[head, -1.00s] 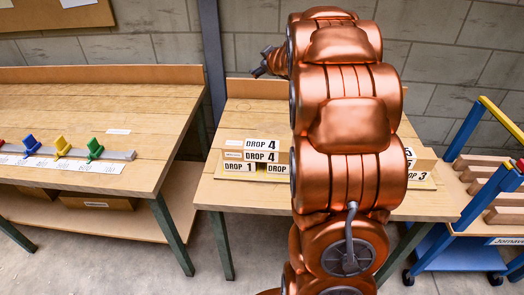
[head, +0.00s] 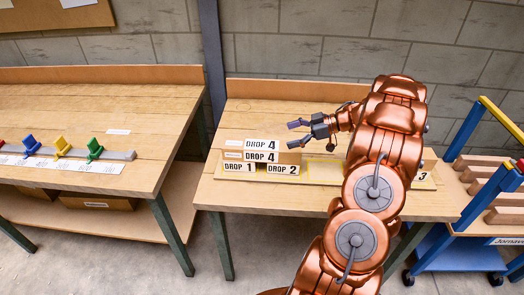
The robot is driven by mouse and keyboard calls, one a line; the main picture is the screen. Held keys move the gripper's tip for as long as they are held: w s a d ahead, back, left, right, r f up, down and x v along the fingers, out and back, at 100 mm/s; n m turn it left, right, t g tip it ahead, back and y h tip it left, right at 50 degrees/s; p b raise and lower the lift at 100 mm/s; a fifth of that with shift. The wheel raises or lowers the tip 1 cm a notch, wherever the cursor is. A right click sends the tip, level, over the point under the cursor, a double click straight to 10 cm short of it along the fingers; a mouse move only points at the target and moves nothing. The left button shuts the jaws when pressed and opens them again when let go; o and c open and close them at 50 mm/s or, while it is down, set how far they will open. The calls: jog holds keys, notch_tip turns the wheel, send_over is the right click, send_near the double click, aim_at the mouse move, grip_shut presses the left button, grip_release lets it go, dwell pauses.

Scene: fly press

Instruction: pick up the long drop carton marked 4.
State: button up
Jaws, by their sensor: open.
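The long carton marked DROP 4 (head: 236,156) lies on the left part of the near bench, across the cartons marked DROP 1 (head: 239,168) and DROP 2 (head: 283,169). It shows the DROP 4 label twice, seemingly on its top and its front. My gripper (head: 296,134) is open and empty, with its dark fingers pointing left. In the picture it is just right of and above the carton's right end. I cannot tell whether the lower finger touches the carton. A carton marked 3 (head: 424,176) is mostly hidden behind my arm.
The cartons stand on a pale board with yellow outlines (head: 322,178) on the wooden bench (head: 275,199). The bench behind them is clear. A second bench (head: 95,110) at left holds blue, yellow and green clamps. A blue and yellow trolley (head: 490,190) stands at right.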

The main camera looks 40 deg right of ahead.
aim_at(269, 145)
jog(key=shift+p+x, duration=0.3)
jog(key=shift+x, duration=0.9)
jog(key=a+f, duration=0.1)
jog(key=w+a+f+p, duration=0.1)
jog(key=shift+w+a+f+p, duration=0.1)
jog(key=shift+a+f+p, duration=0.05)
jog(key=shift+a+p, duration=0.2)
jog(key=shift+x, duration=0.85)
jog(key=shift+d, duration=0.1)
jog(key=c, duration=1.7)
jog(key=shift+c, duration=0.2)
